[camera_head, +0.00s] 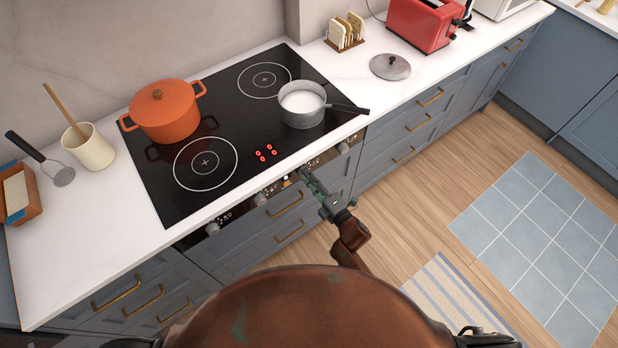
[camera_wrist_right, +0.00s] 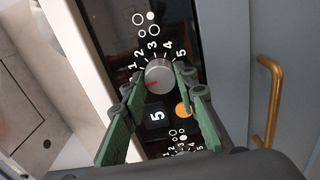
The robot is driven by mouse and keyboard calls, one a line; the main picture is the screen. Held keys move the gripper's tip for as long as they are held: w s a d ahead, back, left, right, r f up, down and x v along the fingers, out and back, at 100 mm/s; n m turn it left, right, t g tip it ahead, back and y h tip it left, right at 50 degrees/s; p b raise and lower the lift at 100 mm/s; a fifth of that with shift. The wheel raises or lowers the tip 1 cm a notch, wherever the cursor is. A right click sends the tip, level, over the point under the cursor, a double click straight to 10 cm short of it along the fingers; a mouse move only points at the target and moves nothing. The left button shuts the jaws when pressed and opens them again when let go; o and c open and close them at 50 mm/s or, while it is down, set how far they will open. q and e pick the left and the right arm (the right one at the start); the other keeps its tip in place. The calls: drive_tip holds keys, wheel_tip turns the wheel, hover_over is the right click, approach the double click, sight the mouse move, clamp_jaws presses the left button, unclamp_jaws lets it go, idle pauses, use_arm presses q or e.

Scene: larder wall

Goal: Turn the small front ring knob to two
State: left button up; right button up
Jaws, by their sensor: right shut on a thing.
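My right gripper (camera_head: 310,180) is at the front control panel of the hob, below the saucepan (camera_head: 301,104). In the right wrist view its fingers (camera_wrist_right: 158,82) are on either side of a round grey knob (camera_wrist_right: 160,73) and shut on it. The knob's red pointer line points left and slightly down, just below the printed 1. The scale runs from 1 to 5 around the knob's far side. Ring symbols (camera_wrist_right: 150,28), one filled, are printed above the scale. In the head view the gripper hides this knob. My left gripper is not in view.
Other knobs (camera_head: 262,199) line the panel on both sides. A small display (camera_wrist_right: 157,116) reading 5 and an orange spot (camera_wrist_right: 183,110) lie beside the held knob. An orange pot (camera_head: 165,117) stands on the hob (camera_head: 215,125). The saucepan's handle sticks out towards the counter edge. Brass drawer handles (camera_head: 286,205) jut out below.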

drive_tip(key=shift+m, duration=0.5)
drive_tip(key=m+p, duration=0.5)
drive_tip(key=m, duration=0.5)
drive_tip(key=shift+m, duration=0.4)
drive_tip(key=o, duration=1.2)
drive_tip(key=shift+c, duration=0.2)
